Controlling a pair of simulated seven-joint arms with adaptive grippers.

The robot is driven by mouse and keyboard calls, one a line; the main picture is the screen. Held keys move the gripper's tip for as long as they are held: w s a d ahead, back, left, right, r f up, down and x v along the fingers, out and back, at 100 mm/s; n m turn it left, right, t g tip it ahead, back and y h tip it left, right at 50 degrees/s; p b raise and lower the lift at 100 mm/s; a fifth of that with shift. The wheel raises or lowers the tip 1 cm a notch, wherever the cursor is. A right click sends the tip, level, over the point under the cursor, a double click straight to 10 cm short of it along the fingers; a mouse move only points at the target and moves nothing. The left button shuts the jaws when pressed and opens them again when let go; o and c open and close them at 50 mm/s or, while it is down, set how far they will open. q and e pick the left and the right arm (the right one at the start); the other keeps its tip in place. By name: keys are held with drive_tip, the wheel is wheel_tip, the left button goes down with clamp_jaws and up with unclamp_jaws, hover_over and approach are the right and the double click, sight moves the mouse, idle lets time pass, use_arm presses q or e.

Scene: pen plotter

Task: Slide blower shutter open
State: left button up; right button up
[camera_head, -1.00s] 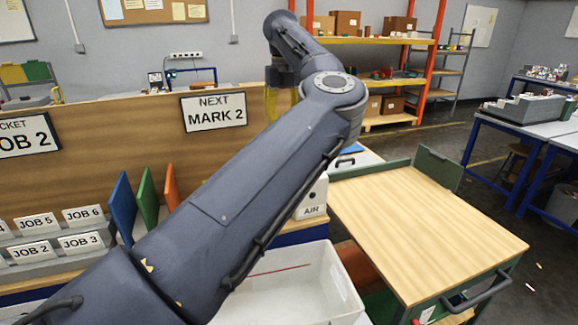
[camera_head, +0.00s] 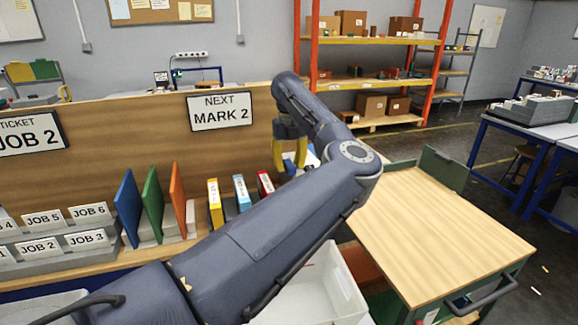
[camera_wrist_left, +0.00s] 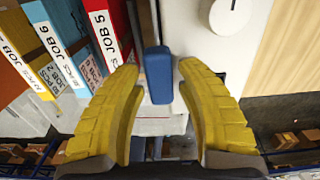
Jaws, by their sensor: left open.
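A blue block-like tab (camera_wrist_left: 158,74), which looks like the shutter's handle, stands at the edge of a white box (camera_wrist_left: 208,52) in the left wrist view. My left gripper (camera_wrist_left: 157,66) is open, with one yellow finger on each side of the tab. I cannot tell whether either finger touches it. In the head view my left gripper (camera_head: 290,157) points down near the back panel, to the right of the binders. There my own arm hides most of the white box. My right gripper is not in view.
Yellow, blue and red binders (camera_head: 240,191) stand close left of the gripper; the red binder (camera_wrist_left: 108,34) is nearest in the wrist view. A round white knob (camera_wrist_left: 229,14) sits on the box. A white bin (camera_head: 335,290) and a wooden-topped cart (camera_head: 440,230) are in front and right.

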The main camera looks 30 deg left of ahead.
use_arm(q)
drive_tip(key=shift+f, duration=0.35)
drive_tip(key=shift+c, duration=0.2)
clamp_jaws()
